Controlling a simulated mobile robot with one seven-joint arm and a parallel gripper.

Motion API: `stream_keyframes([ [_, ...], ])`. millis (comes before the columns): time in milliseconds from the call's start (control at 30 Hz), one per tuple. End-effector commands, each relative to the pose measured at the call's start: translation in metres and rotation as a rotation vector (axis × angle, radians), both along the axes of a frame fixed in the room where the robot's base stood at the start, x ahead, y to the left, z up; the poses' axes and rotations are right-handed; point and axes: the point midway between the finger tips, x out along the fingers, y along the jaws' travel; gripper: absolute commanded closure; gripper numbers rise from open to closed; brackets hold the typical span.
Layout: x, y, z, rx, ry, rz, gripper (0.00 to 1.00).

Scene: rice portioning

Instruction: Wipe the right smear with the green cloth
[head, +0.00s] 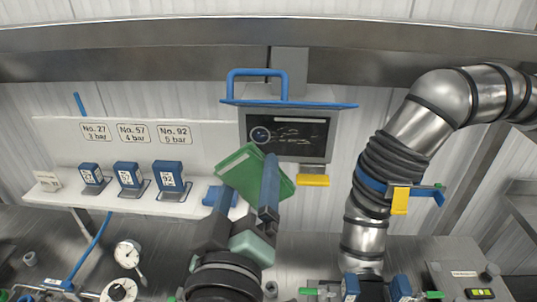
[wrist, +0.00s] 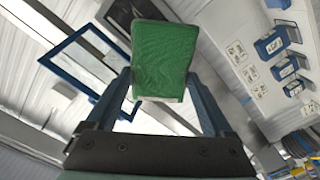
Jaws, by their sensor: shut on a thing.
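My gripper (head: 247,188) is shut on the green cloth (head: 240,167), a thick folded pad held tilted between the two fingers. In the wrist view the cloth (wrist: 162,60) spans the gap between the fingers. A dark screen (head: 312,148) in a grey housing is on the wall just beyond the cloth. Pale streaks (head: 290,133) show on its middle and right, but I cannot tell smears from display marks. The cloth's upper edge overlaps the screen's lower left in the picture; contact cannot be told.
A blue handle (head: 231,84) and blue ledge (head: 340,105) stick out above the screen, with a yellow tab (head: 313,181) below. A white shelf (head: 120,203) with blue blocks (head: 128,174) is at left. A large metal pipe (head: 400,140) stands at right.

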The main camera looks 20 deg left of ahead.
Motion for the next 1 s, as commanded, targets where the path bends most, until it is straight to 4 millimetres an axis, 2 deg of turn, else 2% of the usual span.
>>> stream_keyframes([
  [233,0.014,0.004,0.001,-0.001,-0.001,-0.001,0.58],
  [700,0.065,0.019,0.001,0.0,0.0,0.0,0.58],
  [1000,0.079,0.023,0.001,0.0,0.0,0.0,0.58],
])
